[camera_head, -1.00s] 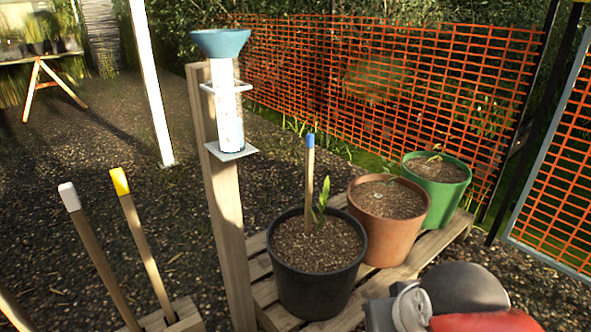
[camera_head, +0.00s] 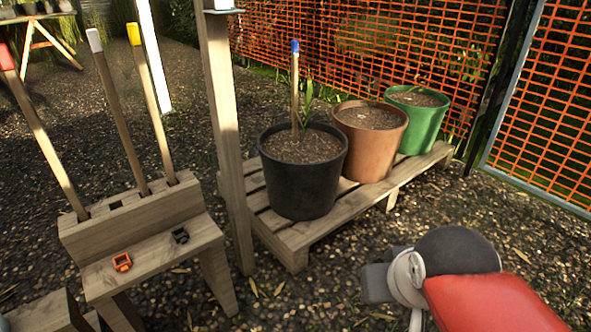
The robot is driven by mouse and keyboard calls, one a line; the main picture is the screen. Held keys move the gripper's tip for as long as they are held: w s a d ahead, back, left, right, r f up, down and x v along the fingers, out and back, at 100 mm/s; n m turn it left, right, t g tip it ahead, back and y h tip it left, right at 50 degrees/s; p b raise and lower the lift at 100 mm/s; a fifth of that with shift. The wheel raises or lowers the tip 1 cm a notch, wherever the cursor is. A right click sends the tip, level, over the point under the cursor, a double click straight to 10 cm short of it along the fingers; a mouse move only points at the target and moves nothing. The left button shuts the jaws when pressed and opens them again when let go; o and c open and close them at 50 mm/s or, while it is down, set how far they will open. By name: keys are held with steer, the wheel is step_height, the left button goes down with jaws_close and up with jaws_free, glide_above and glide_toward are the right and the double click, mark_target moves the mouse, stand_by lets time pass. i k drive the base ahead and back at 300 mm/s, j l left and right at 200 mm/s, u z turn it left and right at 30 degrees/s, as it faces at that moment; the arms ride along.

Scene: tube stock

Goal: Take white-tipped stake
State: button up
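The white-tipped stake (camera_head: 120,117) is a thin wooden rod with a white top. It stands tilted, top to the left, with its foot in the wooden stake rack (camera_head: 140,219) at left. A red-tipped stake (camera_head: 42,135) stands to its left and a yellow-tipped stake (camera_head: 152,100) to its right, in the same rack. My red and grey arm shows at lower right, well apart from the rack. I cannot make out my gripper's fingers in this view.
An orange clip (camera_head: 122,262) and a black clip (camera_head: 180,236) lie on the rack's front ledge. A wooden post (camera_head: 224,120) stands right of the rack. A pallet (camera_head: 295,235) carries black (camera_head: 300,181), terracotta (camera_head: 370,152) and green (camera_head: 420,127) pots. Gravel between rack and arm is clear.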

mark_target(92, 35)
steer(key=u, duration=1.35)
